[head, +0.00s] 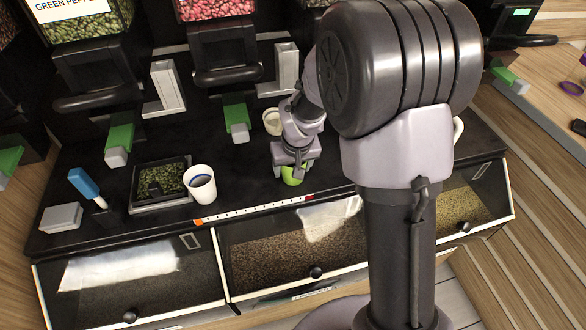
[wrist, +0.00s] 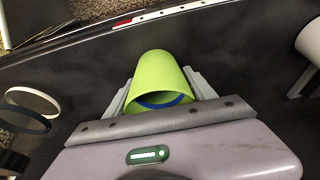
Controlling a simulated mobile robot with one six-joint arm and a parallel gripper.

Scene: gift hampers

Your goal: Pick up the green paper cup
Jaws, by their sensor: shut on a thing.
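The green paper cup (head: 293,177) is on the black counter near its front edge, mostly hidden under my gripper (head: 295,168) in the head view. In the wrist view the cup (wrist: 158,76) is bright lime green, with its open mouth towards the camera and a blue curve inside it. My gripper (wrist: 160,88) has one finger on each side of the cup and is shut on it. I cannot tell whether the cup touches the counter.
A white cup (head: 201,186) stands left of my gripper, beside a black tray of green pods (head: 160,180). A pale cup (head: 272,121) stands behind my gripper. A blue-handled tool (head: 85,185) and a grey box (head: 61,218) are at the left. Glass-fronted bins (head: 292,245) line the front.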

